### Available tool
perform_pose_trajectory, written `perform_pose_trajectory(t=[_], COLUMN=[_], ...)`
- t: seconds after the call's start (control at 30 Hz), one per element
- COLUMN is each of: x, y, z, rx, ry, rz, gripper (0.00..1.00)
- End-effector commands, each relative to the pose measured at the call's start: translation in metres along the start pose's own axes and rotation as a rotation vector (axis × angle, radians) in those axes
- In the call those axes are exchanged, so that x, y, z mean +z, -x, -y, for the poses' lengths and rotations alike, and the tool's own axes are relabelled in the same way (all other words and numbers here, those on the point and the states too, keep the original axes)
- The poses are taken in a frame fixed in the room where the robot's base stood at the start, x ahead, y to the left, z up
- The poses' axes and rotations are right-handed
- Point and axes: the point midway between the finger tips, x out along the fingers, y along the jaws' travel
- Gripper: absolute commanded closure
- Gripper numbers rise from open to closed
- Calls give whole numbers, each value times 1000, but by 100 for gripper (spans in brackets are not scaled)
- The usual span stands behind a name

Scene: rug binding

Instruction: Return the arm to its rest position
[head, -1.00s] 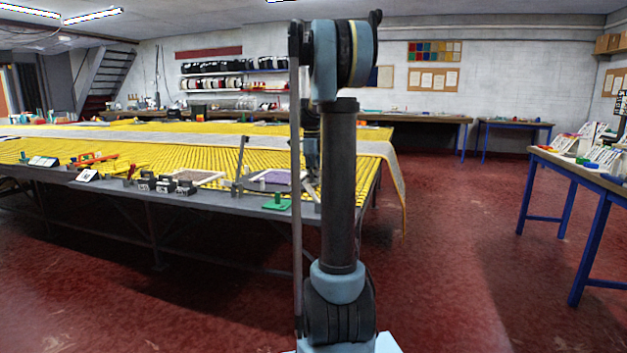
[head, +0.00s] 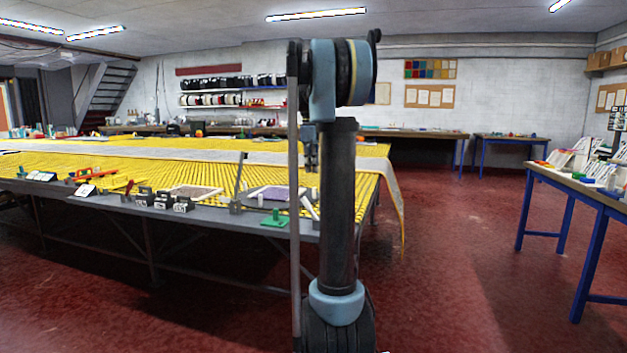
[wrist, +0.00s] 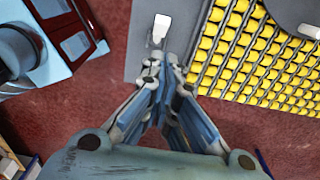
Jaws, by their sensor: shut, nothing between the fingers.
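My arm stands upright in the middle of the head view, its upper joint above the yellow-covered table (head: 105,187). My gripper (wrist: 161,66) shows in the wrist view with its fingers drawn together at the tips and nothing between them. It points toward the grey table edge, near a white piece (wrist: 161,27) lying there; whether it is above or beside that piece is hard to tell. In the head view my gripper (head: 311,162) is small and partly hidden by my own arm.
The table's front edge holds black weights (head: 163,201), a green piece (head: 275,220) and orange tools (head: 86,174). A blue-legged table (head: 575,180) with cards stands at the right. Red floor (head: 460,250) between them is clear. Shelves of spools (head: 232,90) hang on the back wall.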

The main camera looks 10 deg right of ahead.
Motion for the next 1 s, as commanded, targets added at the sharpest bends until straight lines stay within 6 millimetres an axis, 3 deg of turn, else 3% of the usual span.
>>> perform_pose_trajectory(t=[0.57,0.77,1.0], x=[4,-5,-23], y=[8,0,-24], z=[-5,-42,-108], rx=[-2,-17,-50], ry=[19,186,513], rz=[1,8,17], gripper=[100,100,100])
